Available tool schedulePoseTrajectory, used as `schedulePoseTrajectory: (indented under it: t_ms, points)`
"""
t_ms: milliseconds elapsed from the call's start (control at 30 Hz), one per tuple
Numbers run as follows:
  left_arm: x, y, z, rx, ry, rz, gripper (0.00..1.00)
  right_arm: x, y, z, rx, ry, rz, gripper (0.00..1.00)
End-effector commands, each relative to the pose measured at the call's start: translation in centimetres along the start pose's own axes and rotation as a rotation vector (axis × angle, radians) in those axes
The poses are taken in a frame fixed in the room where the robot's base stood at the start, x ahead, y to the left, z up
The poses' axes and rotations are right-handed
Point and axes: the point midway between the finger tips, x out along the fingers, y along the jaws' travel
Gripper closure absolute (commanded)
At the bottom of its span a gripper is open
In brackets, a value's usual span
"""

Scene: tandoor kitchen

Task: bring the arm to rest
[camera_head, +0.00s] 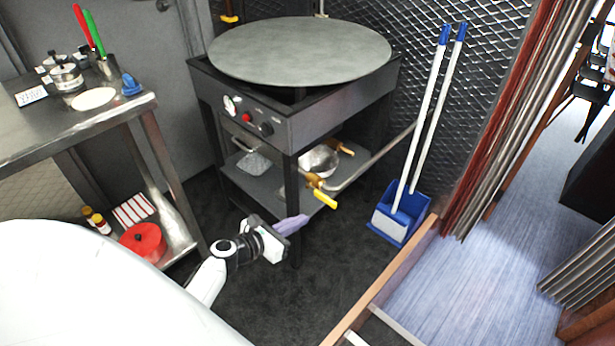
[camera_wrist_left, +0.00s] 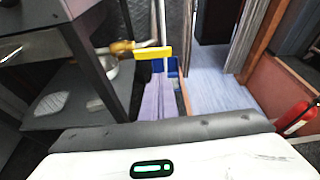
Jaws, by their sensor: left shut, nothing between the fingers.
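My left arm reaches in from the lower left of the head view. Its gripper (camera_head: 300,221), with pale purple fingers, is shut and empty. It hangs low in front of the tandoor stand's (camera_head: 285,125) lower shelf, close to a front leg. In the left wrist view the two purple fingers (camera_wrist_left: 160,98) lie together and point away from the camera. A yellow-ended tool (camera_head: 325,199) sticks out over the shelf edge near the gripper. Its yellow end (camera_wrist_left: 154,53) also shows beyond the fingers in the left wrist view. I cannot tell the exact gap. My right gripper is out of view.
A steel table (camera_head: 75,125) with jars and a plate stands at left, a red pot (camera_head: 143,241) on its lower shelf. A blue dustpan (camera_head: 400,215) with white-handled tools stands at right, beside a wooden rail (camera_head: 385,278). Dark floor around the gripper is clear.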

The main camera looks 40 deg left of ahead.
Motion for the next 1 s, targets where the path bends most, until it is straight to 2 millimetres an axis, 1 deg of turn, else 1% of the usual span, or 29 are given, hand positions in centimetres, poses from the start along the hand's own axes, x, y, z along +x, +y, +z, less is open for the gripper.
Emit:
schedulePoseTrajectory:
  t_ms: [267, 367, 467, 500, 567, 600, 667, 700, 767, 800, 900, 1000]
  points:
    - [-0.1, -0.2, -0.2, 0.022, 0.007, -0.004, 1.00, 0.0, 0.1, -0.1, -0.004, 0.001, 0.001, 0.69]
    - [-0.7, -1.5, -1.4, 0.179, 0.051, -0.033, 1.00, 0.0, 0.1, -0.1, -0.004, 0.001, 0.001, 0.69]
    - [-2.2, -4.3, -3.9, 0.530, 0.131, -0.107, 1.00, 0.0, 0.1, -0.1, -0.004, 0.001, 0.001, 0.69]
    - [-3.1, -5.8, -5.1, 0.713, 0.161, -0.152, 1.00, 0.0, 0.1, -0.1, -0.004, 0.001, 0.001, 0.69]
    - [-4.7, -8.1, -6.8, 1.015, 0.197, -0.232, 1.00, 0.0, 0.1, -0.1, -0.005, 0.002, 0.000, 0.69]
    - [-5.9, -9.7, -7.9, 1.220, 0.209, -0.291, 1.00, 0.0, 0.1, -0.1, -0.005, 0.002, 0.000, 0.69]
    - [-7.7, -11.9, -9.2, 1.522, 0.210, -0.377, 1.00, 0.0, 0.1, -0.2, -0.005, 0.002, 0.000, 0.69]
    - [-8.9, -13.3, -9.8, 1.719, 0.199, -0.434, 1.00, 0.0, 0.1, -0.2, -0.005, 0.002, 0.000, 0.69]
    - [-10.7, -15.5, -10.4, 2.005, 0.164, -0.514, 1.00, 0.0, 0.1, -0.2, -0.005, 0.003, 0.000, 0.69]
    - [-11.9, -16.8, -10.6, 2.183, 0.132, -0.561, 1.00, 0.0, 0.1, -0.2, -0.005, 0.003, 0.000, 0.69]
    - [-14.4, -19.7, -10.4, 2.567, 0.035, -0.646, 1.00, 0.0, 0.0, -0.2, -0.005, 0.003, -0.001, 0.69]
    - [-16.2, -21.8, -9.8, 2.844, -0.055, -0.687, 1.00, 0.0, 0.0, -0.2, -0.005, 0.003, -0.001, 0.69]
